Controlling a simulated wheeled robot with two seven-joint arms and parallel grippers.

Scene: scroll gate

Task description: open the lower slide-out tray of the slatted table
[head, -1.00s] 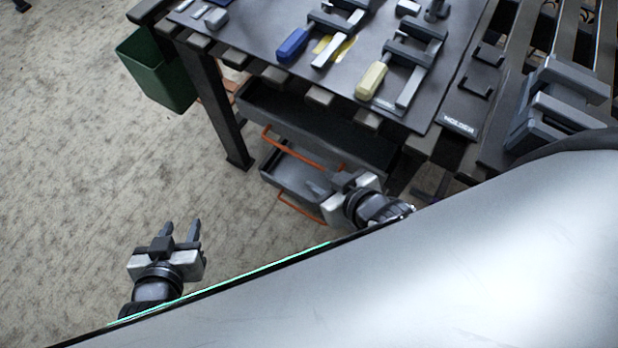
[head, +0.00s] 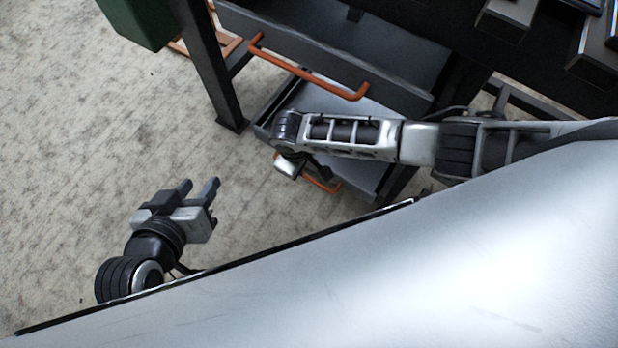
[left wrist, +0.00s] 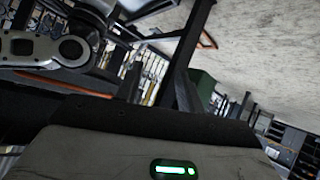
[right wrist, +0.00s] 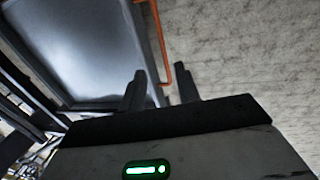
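The lower tray (head: 372,178) is a grey metal tray under the slatted table, with an orange handle (head: 322,184) partly hidden by my right arm. Its inside fills the upper left of the right wrist view (right wrist: 85,40). My right gripper (right wrist: 161,80) is open, with its fingers towards the orange handle (right wrist: 158,40); the handle's near end shows between the fingertips, close to the left finger. I cannot tell whether it touches. My left gripper (head: 201,184) is open and empty above the floor, left of the trays.
The upper tray (head: 335,48) has its own orange handle (head: 305,72) and sits just above my right forearm. A dark table leg (head: 208,70) stands left of the trays. A green bin (head: 140,18) hangs at the upper left. The carpet (head: 80,130) at left is clear.

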